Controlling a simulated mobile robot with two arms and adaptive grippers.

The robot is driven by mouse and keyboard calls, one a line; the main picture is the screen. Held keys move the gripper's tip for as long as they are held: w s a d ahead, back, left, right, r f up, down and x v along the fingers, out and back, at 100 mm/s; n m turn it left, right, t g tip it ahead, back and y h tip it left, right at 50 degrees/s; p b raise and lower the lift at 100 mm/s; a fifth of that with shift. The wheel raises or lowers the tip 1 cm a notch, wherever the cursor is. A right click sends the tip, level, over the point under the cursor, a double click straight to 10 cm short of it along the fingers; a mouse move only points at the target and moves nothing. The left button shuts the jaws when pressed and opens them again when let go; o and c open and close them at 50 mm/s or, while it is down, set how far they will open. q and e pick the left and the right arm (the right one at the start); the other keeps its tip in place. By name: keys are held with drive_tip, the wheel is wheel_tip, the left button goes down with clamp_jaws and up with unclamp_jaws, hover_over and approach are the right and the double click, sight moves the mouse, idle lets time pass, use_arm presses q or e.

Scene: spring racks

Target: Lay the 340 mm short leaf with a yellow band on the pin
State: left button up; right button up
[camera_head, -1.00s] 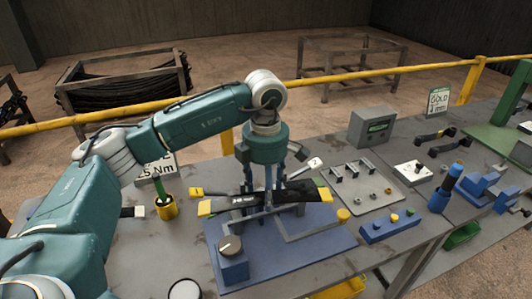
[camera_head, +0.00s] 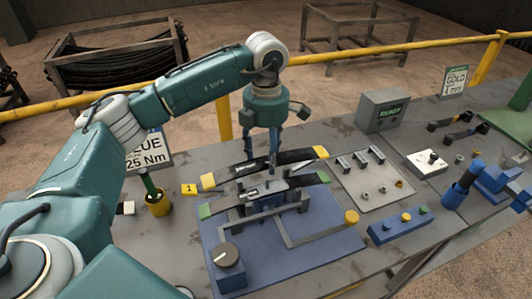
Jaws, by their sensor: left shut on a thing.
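My left gripper (camera_head: 274,148) is shut on a dark leaf (camera_head: 295,157) with a yellow band at each end. It grips the leaf near its middle. The leaf appears to be behind and above a fixture on a blue base plate (camera_head: 325,257). Another dark leaf (camera_head: 301,181), with green bands at its ends, lies across the fixture. Small pale metal parts show near the middle of that green-banded leaf, but I cannot tell the pin clearly among them. My right gripper is not in view.
A yellow cup (camera_head: 158,205) with a green-handled tool is at left. A grey tray (camera_head: 385,195) with small parts, a blue block (camera_head: 398,229) and a grey display box (camera_head: 383,111) are at right.

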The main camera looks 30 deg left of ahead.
use_arm(q)
drive_tip(key=shift+w, duration=0.2)
drive_tip(key=shift+w+f, duration=0.1)
drive_tip(key=shift+f, duration=0.2)
drive_tip(key=shift+f+b, duration=0.85)
drive_tip(key=shift+b, duration=0.05)
drive_tip(key=shift+f+b, duration=0.6)
drive_tip(key=shift+f, duration=0.45)
drive_tip(key=shift+a+f+b, duration=0.1)
drive_tip(key=shift+f+b, duration=0.35)
drive_tip(key=shift+b, duration=0.05)
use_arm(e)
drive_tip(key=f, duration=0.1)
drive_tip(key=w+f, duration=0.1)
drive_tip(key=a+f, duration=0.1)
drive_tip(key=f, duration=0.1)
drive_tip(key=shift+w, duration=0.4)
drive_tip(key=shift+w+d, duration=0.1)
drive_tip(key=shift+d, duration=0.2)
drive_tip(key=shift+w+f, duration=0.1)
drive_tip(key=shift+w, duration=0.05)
